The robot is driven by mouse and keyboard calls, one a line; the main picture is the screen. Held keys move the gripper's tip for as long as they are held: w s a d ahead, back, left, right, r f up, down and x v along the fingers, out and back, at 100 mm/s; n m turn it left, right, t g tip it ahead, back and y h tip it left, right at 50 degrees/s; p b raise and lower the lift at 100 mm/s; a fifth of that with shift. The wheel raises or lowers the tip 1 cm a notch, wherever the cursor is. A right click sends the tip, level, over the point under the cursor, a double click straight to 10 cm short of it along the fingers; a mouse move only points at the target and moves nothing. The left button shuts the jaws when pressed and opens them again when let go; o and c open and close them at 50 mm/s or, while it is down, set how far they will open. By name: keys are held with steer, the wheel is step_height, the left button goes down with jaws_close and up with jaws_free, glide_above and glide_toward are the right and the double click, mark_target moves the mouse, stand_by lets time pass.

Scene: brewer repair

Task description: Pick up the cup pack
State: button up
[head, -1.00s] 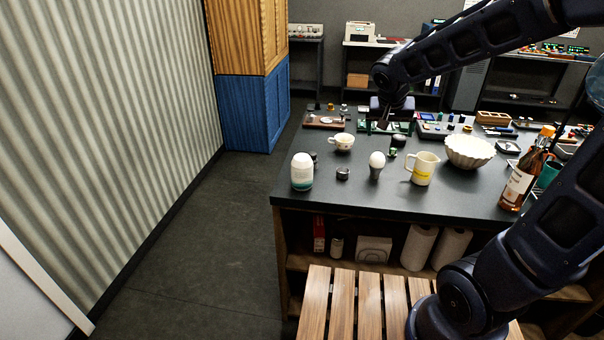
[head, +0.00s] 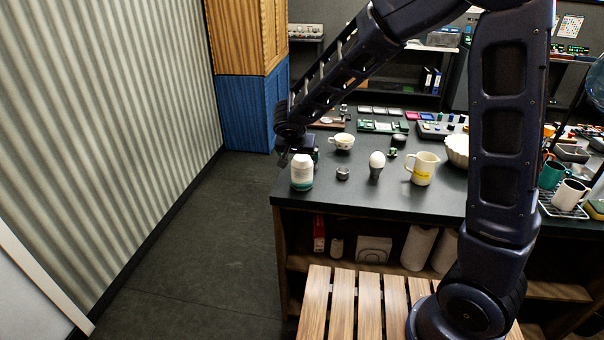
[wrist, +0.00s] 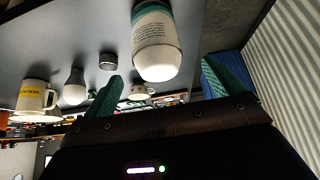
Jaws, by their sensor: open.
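No thing in view is plainly marked as the cup pack. A white rounded container with a teal band (head: 302,172) stands upright near the counter's front left corner. It shows inverted in the wrist view (wrist: 157,50), between my two green-tipped fingers. My gripper (wrist: 166,90) is open and empty, with a gap between the fingers and the container. In the head view my gripper (head: 288,158) is small and dark, just behind and left of the container, over the counter's left edge. Its fingertips are hard to make out there.
A patterned cup (head: 341,142), a dark puck (head: 343,174), a white bulb-shaped item (head: 377,163) and a cream mug (head: 421,170) stand near the container on the dark counter (head: 400,203). Circuit boards lie behind. Open floor (head: 225,230) lies left of the counter.

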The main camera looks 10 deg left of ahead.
mark_target(303, 165)
steer(key=shift+d+x, duration=0.2)
steer(key=shift+x, duration=4.25)
steer(key=shift+w+r, duration=0.1)
steer(key=shift+w, duration=0.05)
steer(key=c, duration=1.2)
steer(key=shift+o, duration=0.2)
steer(key=shift+r, duration=0.1)
